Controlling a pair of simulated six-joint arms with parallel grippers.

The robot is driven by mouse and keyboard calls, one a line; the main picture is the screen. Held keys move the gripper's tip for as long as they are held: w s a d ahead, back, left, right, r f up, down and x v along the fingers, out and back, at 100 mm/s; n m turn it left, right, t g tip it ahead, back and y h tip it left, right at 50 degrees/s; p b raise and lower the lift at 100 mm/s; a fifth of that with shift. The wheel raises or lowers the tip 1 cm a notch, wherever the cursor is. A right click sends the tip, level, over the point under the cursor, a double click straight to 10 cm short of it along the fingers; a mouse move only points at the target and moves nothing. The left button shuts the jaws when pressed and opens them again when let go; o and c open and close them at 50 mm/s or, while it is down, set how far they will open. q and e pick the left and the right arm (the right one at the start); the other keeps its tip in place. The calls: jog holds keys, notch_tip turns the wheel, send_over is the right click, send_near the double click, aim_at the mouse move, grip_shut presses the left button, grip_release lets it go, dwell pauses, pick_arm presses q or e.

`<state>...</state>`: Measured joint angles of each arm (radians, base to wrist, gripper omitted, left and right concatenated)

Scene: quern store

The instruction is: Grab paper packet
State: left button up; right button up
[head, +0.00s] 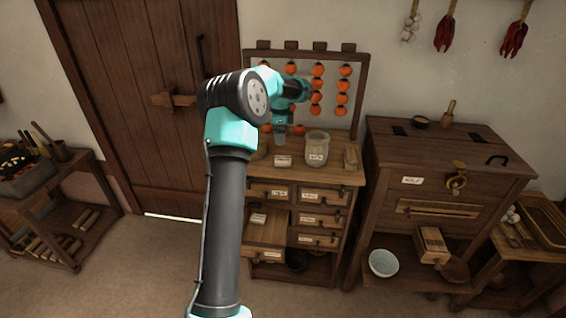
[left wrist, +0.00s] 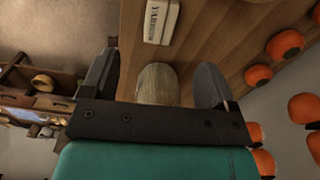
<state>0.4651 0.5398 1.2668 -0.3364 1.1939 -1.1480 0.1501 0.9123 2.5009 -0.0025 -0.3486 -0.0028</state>
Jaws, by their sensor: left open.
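A small white block with dark lettering, which looks like the paper packet (head: 283,161), lies on the cabinet top. It also shows in the left wrist view as a pale block (left wrist: 161,20), beyond the fingertips and apart from them. My left gripper (head: 280,141) is above the cabinet top, a little behind the packet in the head view. In the left wrist view its two fingers (left wrist: 158,82) are spread apart. A rounded tan object (left wrist: 157,84) shows between them; I cannot tell whether they touch it. My right gripper is in neither view.
A glass jar (head: 317,147) stands right of the packet, with a wooden block (head: 351,156) farther right. Strings of orange fruit (head: 342,98) hang behind. A drawer (head: 266,232) is pulled open below. A wooden chest (head: 450,155) stands to the right.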

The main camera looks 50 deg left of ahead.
aim_at(283, 158)
pick_arm(q)
notch_tip(283, 158, down, 7)
jog(key=shift+r, duration=0.1)
dwell(0.4)
jog(key=shift+w+d+f, duration=0.1)
jog(key=shift+w+f, duration=0.05)
jog(key=shift+f, duration=0.7)
jog(key=shift+w+d+f, duration=0.1)
jog(key=shift+f, duration=0.8)
jog(key=shift+w+d+f, duration=0.1)
jog(key=shift+w+f, duration=0.05)
jog(key=shift+f, duration=0.7)
jog(key=shift+c, duration=0.3)
jog(key=c, duration=0.9)
jog(key=shift+r, duration=0.1)
jog(key=shift+c, duration=0.2)
